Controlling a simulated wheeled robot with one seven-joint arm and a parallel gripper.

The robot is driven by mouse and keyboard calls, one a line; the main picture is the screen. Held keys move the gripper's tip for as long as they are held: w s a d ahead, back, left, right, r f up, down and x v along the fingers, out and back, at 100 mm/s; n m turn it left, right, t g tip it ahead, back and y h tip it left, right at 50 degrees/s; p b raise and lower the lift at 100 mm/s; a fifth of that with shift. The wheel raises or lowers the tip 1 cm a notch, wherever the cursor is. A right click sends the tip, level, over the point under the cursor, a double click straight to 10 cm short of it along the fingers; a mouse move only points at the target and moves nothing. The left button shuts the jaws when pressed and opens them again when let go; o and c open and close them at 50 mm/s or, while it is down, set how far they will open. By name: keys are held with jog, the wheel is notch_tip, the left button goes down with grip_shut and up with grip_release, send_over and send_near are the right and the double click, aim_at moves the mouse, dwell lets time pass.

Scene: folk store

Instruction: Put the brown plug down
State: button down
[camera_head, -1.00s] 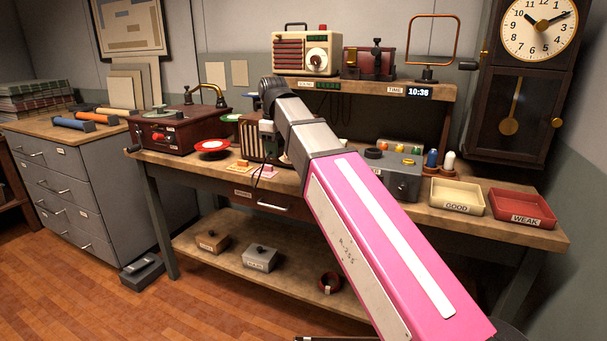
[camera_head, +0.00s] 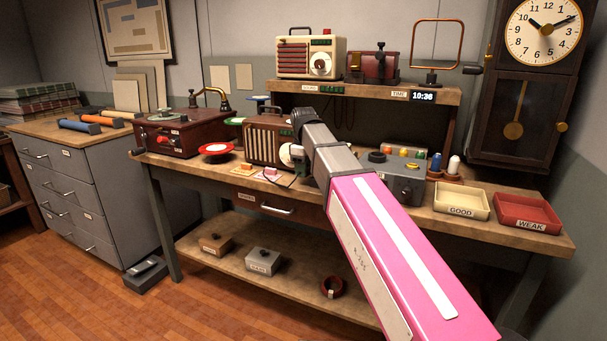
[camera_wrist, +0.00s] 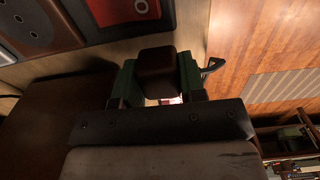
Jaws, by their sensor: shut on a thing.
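The brown plug (camera_wrist: 157,68) is a dark brown block in the wrist view, held between the green fingers of my gripper (camera_wrist: 160,82). My gripper is shut on it. In the head view my gripper (camera_head: 299,156) is by the right end of the wooden radio (camera_head: 262,142), above the workbench (camera_head: 205,180). My pink arm partly hides this spot, and I cannot make out the brown plug there. I cannot tell how far the plug is from the bench top.
Small coloured pieces on cards (camera_head: 262,176) lie in front of the radio. A grey box with coloured buttons (camera_head: 395,185) stands right of my arm. The GOOD tray (camera_head: 461,212) and WEAK tray (camera_head: 530,224) are empty at the right. A red dish (camera_head: 217,149) is at the left.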

jog(key=shift+f, duration=0.8)
jog(key=shift+f, duration=0.6)
jog(key=c, duration=0.7)
grip_release()
notch_tip(320, 180, up, 13)
jog(key=shift+r, duration=0.15)
